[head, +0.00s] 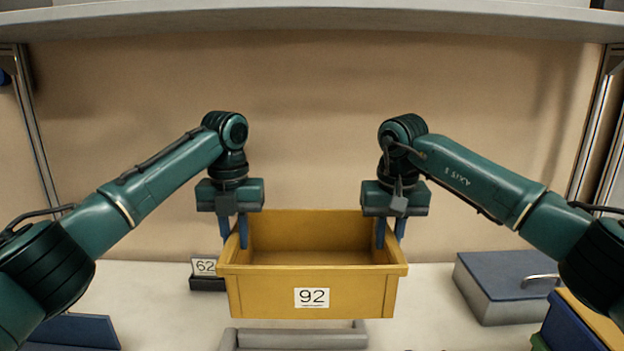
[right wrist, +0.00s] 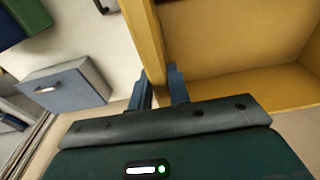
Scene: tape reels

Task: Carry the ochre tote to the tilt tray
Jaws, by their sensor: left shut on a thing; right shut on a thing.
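The ochre tote (head: 350,290) is an open, empty-looking box with a white label reading 92 on its front. It hangs between my two grippers, apparently above the pale surface. My left gripper (head: 234,232) is shut on the tote's left wall. My right gripper (head: 391,233) is shut on its right wall. In the right wrist view the right gripper's blue fingers (right wrist: 162,88) straddle the tote's wall (right wrist: 146,38). I cannot make out the tilt tray for certain; a grey frame with a bar (head: 300,339) shows partly below the tote, its rest hidden.
A small dark stand with a label reading 62 (head: 204,267) is behind the tote's left side. A grey-blue box with a handle (head: 512,285) stands at right, near dark blue and yellow items (head: 590,318). A blue panel (head: 75,331) lies front left. A shelf (head: 310,22) spans above.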

